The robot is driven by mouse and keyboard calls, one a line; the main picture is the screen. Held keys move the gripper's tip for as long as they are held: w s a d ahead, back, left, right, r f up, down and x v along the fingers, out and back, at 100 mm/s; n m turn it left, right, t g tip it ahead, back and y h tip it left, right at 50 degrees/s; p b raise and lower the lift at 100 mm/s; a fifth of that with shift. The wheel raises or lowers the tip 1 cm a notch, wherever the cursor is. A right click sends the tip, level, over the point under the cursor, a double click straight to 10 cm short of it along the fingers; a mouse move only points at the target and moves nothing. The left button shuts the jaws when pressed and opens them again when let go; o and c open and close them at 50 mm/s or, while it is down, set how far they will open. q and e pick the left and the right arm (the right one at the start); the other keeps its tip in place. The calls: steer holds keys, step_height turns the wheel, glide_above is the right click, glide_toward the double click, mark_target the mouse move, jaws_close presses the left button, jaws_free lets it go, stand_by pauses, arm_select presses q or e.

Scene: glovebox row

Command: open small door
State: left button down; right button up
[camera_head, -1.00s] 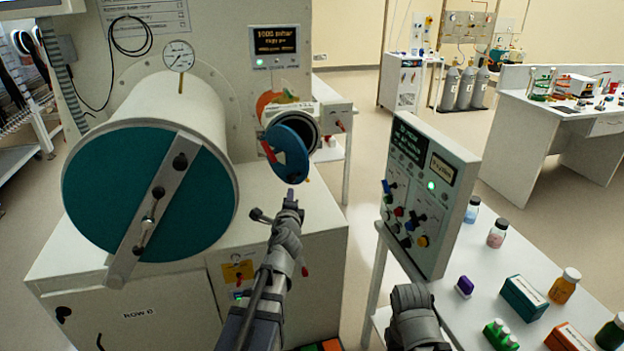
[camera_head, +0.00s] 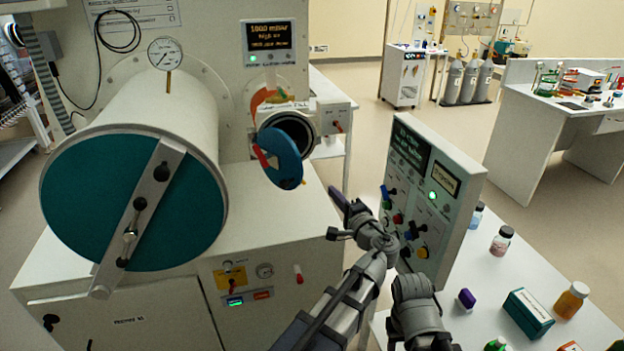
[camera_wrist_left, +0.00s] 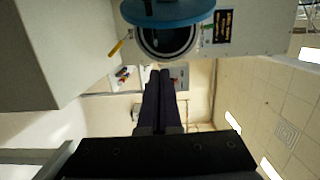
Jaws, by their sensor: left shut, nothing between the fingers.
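The small door is a blue disc (camera_head: 285,160) with a red part on its left side. It stands swung out from the dark round opening of the small port (camera_head: 299,127), and part of the opening shows behind it. In the left wrist view the door (camera_wrist_left: 168,10) is seen edge-on at the top, with the opening (camera_wrist_left: 166,40) below it. My left gripper (camera_head: 335,195) is shut and empty, to the right of and below the door, apart from it. Its closed fingers (camera_wrist_left: 159,75) show in the wrist view. A grey link of my right arm shows at the bottom; its fingers do not.
The large teal-faced chamber (camera_head: 80,200) with a bar across it stands at left. A control panel (camera_head: 437,190) with knobs stands close right of my left gripper. The white bench (camera_head: 470,325) holds bottles and boxes. Open floor lies behind the panel.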

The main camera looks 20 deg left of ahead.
arm_select(q)
steer(key=x, duration=1)
steer(key=s+a, duration=0.2)
steer(key=s, duration=0.1)
steer(key=shift+s, duration=0.25)
